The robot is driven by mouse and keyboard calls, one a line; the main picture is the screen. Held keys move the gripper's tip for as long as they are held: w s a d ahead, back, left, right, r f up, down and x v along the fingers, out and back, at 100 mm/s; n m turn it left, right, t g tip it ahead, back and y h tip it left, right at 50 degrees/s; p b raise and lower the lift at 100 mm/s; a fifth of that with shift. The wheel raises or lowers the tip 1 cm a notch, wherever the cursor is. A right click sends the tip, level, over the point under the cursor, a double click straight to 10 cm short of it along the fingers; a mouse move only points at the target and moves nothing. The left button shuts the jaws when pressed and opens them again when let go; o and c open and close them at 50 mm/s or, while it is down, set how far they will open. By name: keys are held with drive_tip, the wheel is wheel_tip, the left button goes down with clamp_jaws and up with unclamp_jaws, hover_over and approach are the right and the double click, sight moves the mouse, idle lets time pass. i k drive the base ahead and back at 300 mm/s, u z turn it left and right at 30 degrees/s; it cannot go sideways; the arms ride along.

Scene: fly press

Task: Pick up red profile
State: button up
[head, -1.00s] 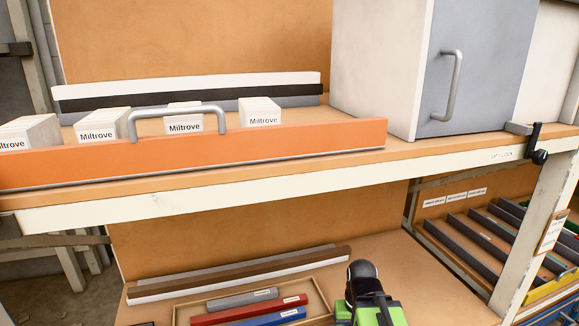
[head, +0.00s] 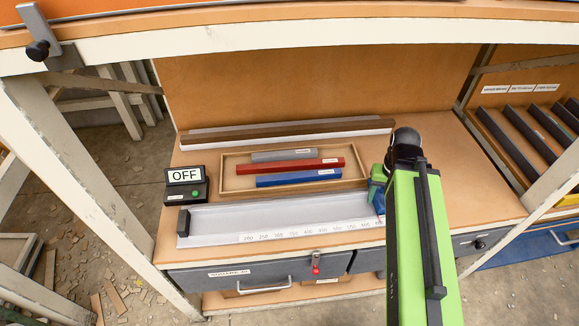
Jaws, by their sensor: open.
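The red profile (head: 290,167) is a bar with a small white label near its right end. It lies in a shallow wooden tray (head: 228,183) on the lower bench, between a grey profile (head: 284,155) behind and a blue profile (head: 299,177) in front.
A white measuring channel (head: 280,219) with a printed scale lies in front of the tray. A black box (head: 185,186) marked OFF stands left. The upper shelf edge (head: 260,33) crosses above, with a post (head: 75,165) at left. A rack of dark bars (head: 530,125) is at right.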

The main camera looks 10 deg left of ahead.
sight(335, 162)
drive_tip(key=u, duration=4.65)
drive_tip(key=i, duration=0.1)
drive_tip(key=z, duration=2.45)
drive_tip(key=k, duration=0.1)
drive_tip(key=u, duration=0.55)
drive_tip(key=k, duration=1.05)
drive_tip(key=z, duration=0.45)
drive_tip(key=i, duration=1.5)
drive_tip(key=u, duration=0.15)
